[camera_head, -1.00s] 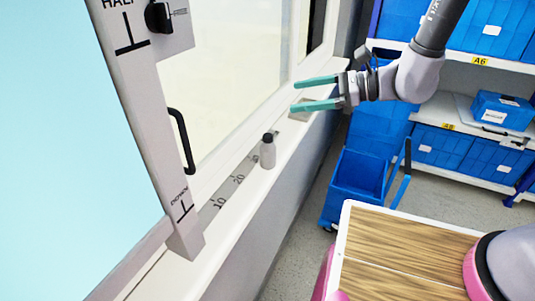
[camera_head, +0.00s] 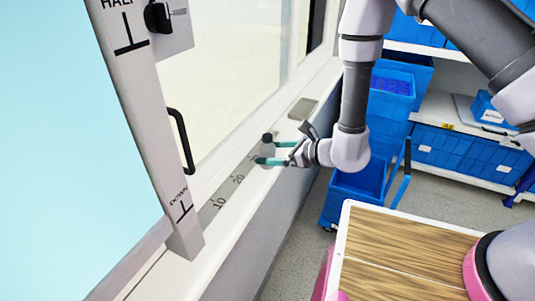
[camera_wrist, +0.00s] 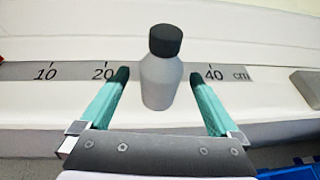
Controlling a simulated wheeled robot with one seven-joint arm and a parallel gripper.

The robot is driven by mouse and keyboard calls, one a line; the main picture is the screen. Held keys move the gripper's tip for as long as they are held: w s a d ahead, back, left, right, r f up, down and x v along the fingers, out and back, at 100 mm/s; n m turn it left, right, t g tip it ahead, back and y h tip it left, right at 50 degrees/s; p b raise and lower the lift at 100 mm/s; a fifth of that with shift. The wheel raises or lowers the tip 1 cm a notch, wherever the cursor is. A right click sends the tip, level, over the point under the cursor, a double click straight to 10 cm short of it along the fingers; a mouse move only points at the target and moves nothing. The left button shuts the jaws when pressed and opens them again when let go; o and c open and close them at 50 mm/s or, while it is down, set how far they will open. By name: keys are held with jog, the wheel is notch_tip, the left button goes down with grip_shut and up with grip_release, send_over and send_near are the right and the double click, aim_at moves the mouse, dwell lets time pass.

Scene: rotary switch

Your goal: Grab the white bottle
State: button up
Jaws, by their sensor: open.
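The white bottle (camera_wrist: 160,84), greyish in this light with a black cap, stands upright on the white ledge (camera_wrist: 270,95) in front of the ruler strip. My gripper (camera_wrist: 168,78) is open, with one teal finger on each side of the bottle in the wrist view. Gaps show between the fingers and the bottle, so I see no contact. In the head view my gripper (camera_head: 264,152) reaches in from the right at the bottle. Most of the bottle is hidden there by the fingers; its dark cap (camera_head: 267,138) shows.
A ruler strip (camera_wrist: 75,70) runs along the ledge. A grey block (camera_wrist: 308,86) lies to the right. A window panel with a black handle (camera_head: 181,140) rises behind. Blue bins (camera_head: 390,95) and a wooden-topped surface (camera_head: 400,255) are to the right.

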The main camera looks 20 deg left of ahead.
jog(key=x, duration=0.5)
jog(key=shift+r, duration=0.1)
jog(key=c, duration=1.5)
